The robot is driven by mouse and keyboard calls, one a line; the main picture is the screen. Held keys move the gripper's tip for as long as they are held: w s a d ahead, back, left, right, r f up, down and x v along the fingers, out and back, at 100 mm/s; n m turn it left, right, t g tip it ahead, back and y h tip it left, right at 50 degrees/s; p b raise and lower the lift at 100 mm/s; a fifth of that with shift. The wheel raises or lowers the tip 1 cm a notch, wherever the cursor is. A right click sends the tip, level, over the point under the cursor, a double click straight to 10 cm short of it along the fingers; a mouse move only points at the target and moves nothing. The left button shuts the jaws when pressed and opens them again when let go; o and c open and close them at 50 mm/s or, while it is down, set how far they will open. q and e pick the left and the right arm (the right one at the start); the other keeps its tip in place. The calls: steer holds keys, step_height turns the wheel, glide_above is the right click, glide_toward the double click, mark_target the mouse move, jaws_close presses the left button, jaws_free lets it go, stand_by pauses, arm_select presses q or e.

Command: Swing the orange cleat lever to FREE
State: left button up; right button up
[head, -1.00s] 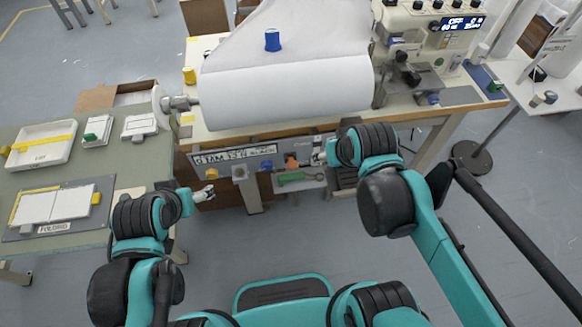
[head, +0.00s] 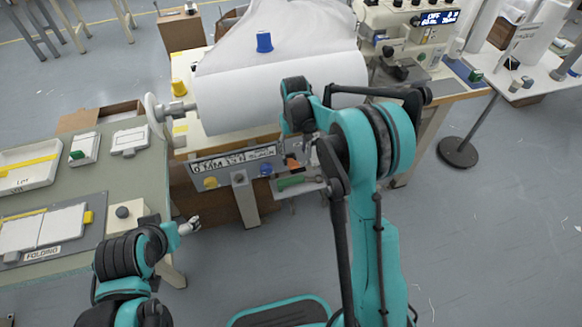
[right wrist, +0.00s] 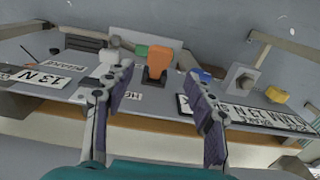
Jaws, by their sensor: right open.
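The orange cleat lever (head: 291,163) sits on the front panel below the fabric roll. In the right wrist view the orange lever (right wrist: 157,62) stands upright in a dark mount, seen in the gap between my fingertips. My right gripper (right wrist: 157,80) is open and empty, with its fingers apart on either side of the lever in the picture. I cannot tell the remaining distance. In the head view my right gripper (head: 308,152) is small and partly hidden by its arm. My left gripper (head: 189,226) is low at the left, away from the panel; its jaws are too small to read.
Close to the lever are a green handle (head: 290,181) and a blue knob (head: 266,169). A yellow knob (head: 210,183) is farther left on the panel. The white fabric roll (head: 240,105) is above. A side table (head: 120,185) stands at left.

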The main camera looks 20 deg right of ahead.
mark_target(294, 165)
step_height(294, 165, down, 8)
steer(key=b, duration=0.3)
steer(key=shift+r, duration=0.1)
jaws_close()
